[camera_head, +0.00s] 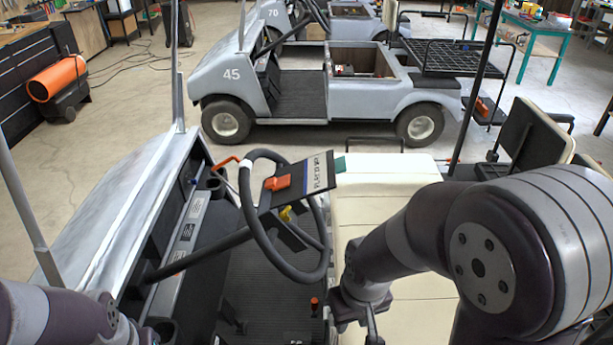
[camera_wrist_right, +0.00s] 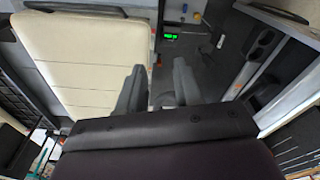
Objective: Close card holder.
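The card holder (camera_head: 303,185) is a dark flat panel at the steering wheel (camera_head: 252,215) of the near cart, in the head view. A pale strip with dark lettering runs along its right part, and an orange piece (camera_head: 278,183) lies on it. I cannot tell whether it is fully open. My right gripper (camera_head: 371,328) is low over the cream seat, right of the wheel and well apart from the holder. In the right wrist view its two fingers (camera_wrist_right: 158,88) are spread with nothing between them. My left arm shows at the lower left; its gripper is out of view.
The cream seat (camera_head: 385,185) lies right of the wheel. The dashboard (camera_head: 185,235) with cup holders is on the left. Roof posts (camera_head: 180,70) rise around the cart. A small green display (camera_wrist_right: 170,37) shows in the wrist view. Cart 45 (camera_head: 310,85) stands behind.

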